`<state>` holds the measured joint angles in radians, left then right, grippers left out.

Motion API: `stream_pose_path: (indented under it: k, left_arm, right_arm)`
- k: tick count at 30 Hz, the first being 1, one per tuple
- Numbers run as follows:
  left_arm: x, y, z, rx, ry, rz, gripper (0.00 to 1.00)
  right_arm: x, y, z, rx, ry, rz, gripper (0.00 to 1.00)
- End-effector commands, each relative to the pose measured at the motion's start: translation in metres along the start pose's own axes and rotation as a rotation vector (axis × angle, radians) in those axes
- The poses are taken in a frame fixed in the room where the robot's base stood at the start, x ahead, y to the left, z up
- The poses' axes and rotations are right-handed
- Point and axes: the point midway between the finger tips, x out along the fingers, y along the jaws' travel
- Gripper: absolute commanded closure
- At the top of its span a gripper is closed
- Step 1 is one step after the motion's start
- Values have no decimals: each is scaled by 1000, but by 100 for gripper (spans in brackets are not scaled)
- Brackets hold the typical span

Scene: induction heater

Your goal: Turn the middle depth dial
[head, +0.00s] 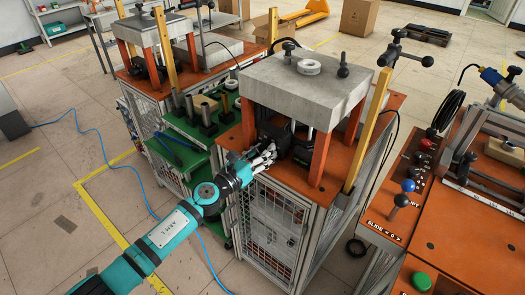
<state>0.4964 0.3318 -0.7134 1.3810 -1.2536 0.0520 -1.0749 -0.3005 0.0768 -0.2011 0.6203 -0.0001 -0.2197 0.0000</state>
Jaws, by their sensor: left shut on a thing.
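The near press station has a grey slab (304,84) on orange posts over an orange top (330,190). A black unit (275,128) sits under the slab. My left gripper (270,154) reaches in from the lower left and is shut at the front of this unit, on a small part that appears to be a depth dial. The fingers hide most of it, and I cannot make out the middle dial apart from any others. My right gripper is not in view.
A green shelf (185,140) with tools and a second press (150,32) stand to the left. Orange-topped control desks with a blue-knobbed lever (407,186) and a green button (421,281) stand at right. A yellow upright (369,128) rises beside the slab. A blue hose (101,150) crosses the floor.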

Motion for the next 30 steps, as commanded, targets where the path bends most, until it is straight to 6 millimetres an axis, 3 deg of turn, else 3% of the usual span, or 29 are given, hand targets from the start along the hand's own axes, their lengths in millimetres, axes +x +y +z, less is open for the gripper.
stream_pose_path:
  k: [15,30]
  left_arm:
    - [0,-1,0,-314,2,-1,95]
    - [0,-1,-1,-366,2,-1,95]
  right_arm:
    - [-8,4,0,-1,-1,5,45]
    - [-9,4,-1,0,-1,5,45]
